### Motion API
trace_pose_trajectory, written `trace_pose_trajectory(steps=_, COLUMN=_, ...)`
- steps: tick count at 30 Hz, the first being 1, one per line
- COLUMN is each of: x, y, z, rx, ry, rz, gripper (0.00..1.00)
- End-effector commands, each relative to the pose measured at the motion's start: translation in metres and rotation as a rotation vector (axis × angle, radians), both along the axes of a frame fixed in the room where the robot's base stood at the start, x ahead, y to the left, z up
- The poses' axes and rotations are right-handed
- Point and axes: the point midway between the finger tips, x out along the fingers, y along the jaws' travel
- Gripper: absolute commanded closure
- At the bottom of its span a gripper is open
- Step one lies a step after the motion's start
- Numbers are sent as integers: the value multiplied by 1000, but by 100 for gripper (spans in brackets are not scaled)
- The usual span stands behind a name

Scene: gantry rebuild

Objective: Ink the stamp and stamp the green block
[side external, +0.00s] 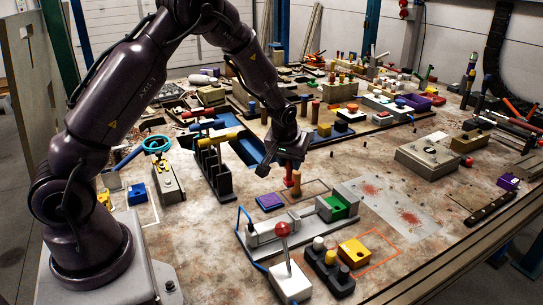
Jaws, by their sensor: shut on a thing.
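My gripper (287,163) points down above the middle of the bench. It is shut on the stamp, whose reddish-brown handle (296,184) shows below and just right of the fingers. Its top is hidden by the gripper, and I cannot tell whether its foot touches the bench. The ink pad (270,201), a dark tray with a purple top, lies in front and to the left of the stamp. The green block (337,208) sits in a grey vice-like fixture (352,198), to the right of and in front of the stamp.
A red-knobbed lever (282,230) rises from a white box in front of the fixture. A black holder with several round pegs (328,268) and a yellow block (354,252) stand nearby. A rack with yellow tops (214,165) stands left. A red-stained plate (400,205) lies flat right.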

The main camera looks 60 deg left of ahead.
Motion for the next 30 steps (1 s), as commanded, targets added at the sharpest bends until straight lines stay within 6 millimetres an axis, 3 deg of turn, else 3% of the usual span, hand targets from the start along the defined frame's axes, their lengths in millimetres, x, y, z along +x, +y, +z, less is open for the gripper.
trace_pose_trajectory(steps=1, x=18, y=-16, z=1, rx=7, ry=-4, rz=-29, gripper=87)
trace_pose_trajectory(steps=6, x=65, y=-58, z=14, rx=11, ry=-15, rz=-35, gripper=87)
trace_pose_trajectory(steps=10, x=86, y=-75, z=27, rx=6, ry=-20, rz=11, gripper=87)
trace_pose_trajectory(steps=13, x=91, y=-74, z=36, rx=-6, ry=-21, rz=68, gripper=87)
trace_pose_trajectory(steps=17, x=87, y=-74, z=30, rx=-17, ry=-5, rz=107, gripper=87)
trace_pose_trajectory(steps=30, x=87, y=-74, z=-12, rx=-17, ry=-7, rz=107, gripper=87)
